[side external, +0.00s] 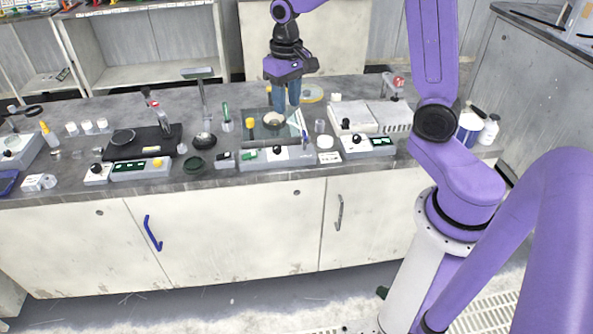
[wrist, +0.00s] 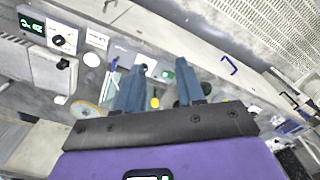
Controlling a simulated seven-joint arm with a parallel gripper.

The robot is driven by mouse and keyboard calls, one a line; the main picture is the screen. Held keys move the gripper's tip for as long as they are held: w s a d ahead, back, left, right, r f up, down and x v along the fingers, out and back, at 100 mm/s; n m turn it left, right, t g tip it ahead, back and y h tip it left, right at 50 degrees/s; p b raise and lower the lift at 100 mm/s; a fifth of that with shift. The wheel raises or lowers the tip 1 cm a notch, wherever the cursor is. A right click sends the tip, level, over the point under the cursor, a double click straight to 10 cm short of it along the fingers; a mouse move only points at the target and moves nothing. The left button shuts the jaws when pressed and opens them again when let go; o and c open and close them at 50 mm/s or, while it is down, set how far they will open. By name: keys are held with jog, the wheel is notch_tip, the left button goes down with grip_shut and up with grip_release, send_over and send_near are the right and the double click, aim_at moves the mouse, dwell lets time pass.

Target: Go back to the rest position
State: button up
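My gripper (side external: 286,106) hangs from my purple arm over the middle of the grey bench, with its blue fingers pointing down. In the wrist view, the two blue fingers of my gripper (wrist: 160,70) stand apart with nothing held between them. Below and just behind the fingertips in the side view, a pale round piece (side external: 272,119) lies on a greenish flat plate (side external: 262,132). The fingertips partly cover this area, and I cannot tell their exact height above it.
The bench (side external: 225,178) is crowded around the gripper. A black platen unit (side external: 150,145) and a dark dish (side external: 199,167) are at left. A control box (side external: 277,156) stands in front; a white box (side external: 350,117) is at right. A thin-stemmed stand (side external: 203,105) rises at left.

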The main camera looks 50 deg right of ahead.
jog(key=s+a+r+n, duration=0.1)
jog(key=s+a+n, duration=0.65)
jog(key=s, duration=0.45)
jog(key=s+n, duration=0.6)
jog(key=s, duration=0.8)
jog(key=shift+s+a+f+n, duration=0.2)
jog(key=shift+a+f+n, duration=0.05)
jog(key=shift+n, duration=0.1)
